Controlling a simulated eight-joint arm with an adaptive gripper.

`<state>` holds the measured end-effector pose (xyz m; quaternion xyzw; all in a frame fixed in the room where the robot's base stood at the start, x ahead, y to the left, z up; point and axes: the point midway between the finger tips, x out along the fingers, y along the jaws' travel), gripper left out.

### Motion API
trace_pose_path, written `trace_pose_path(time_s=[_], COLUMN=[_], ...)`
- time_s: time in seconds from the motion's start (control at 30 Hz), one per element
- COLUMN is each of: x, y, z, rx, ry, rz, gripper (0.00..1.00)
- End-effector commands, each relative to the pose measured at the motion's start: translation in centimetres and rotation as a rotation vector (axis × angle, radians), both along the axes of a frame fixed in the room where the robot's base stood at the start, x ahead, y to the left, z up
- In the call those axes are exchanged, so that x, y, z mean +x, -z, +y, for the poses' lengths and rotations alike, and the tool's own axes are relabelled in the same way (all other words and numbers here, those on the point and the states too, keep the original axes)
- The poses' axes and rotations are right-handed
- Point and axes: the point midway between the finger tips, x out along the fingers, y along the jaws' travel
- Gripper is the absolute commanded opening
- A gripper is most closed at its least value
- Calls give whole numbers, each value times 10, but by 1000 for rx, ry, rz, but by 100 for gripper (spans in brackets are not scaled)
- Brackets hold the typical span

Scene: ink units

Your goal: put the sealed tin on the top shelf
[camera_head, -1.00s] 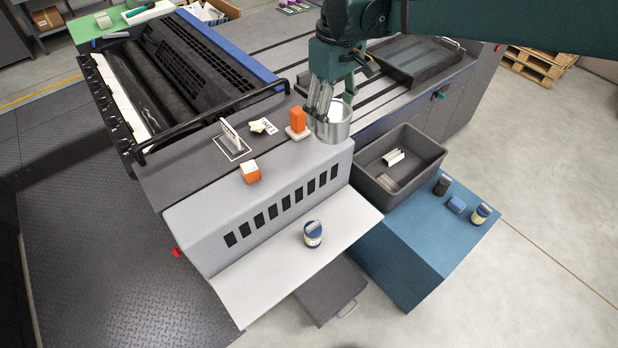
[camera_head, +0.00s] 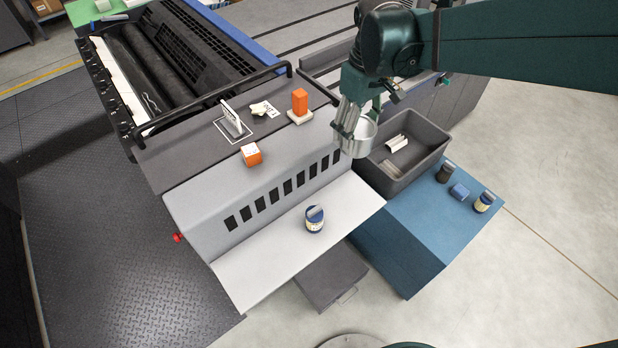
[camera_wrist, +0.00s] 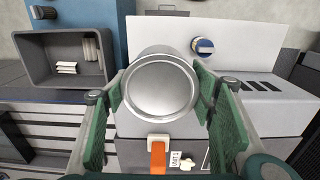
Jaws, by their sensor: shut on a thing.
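My gripper (camera_head: 350,122) is shut on a silver round tin (camera_head: 361,138) and holds it in the air near the right end of the grey ink unit. In the wrist view the tin (camera_wrist: 160,86) shows its flat round metal face between the two green fingers. A blue-topped tin with a cream label (camera_head: 314,218) stands on the white shelf (camera_head: 262,262) in front of the unit; it also shows in the wrist view (camera_wrist: 203,46). Which surface is the top shelf I cannot tell for sure.
A dark grey bin (camera_head: 425,157) with pale pieces inside stands right of the held tin. A blue cabinet (camera_head: 410,232) carries several small items. The white shelf is mostly clear.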

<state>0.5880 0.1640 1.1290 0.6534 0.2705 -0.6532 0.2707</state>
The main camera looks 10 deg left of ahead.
Motion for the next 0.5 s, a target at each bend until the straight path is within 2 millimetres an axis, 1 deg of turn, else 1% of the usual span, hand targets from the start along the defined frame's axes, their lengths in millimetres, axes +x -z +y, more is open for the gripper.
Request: trace_pose_path(time_s=[0.03, 0.1, 0.5], x=[1, 1, 1], y=[12, 29, 119], z=[0, 0, 0], rx=[0, 0, 0], ry=[0, 0, 0], rz=[0, 0, 0], gripper=[34, 34, 34])
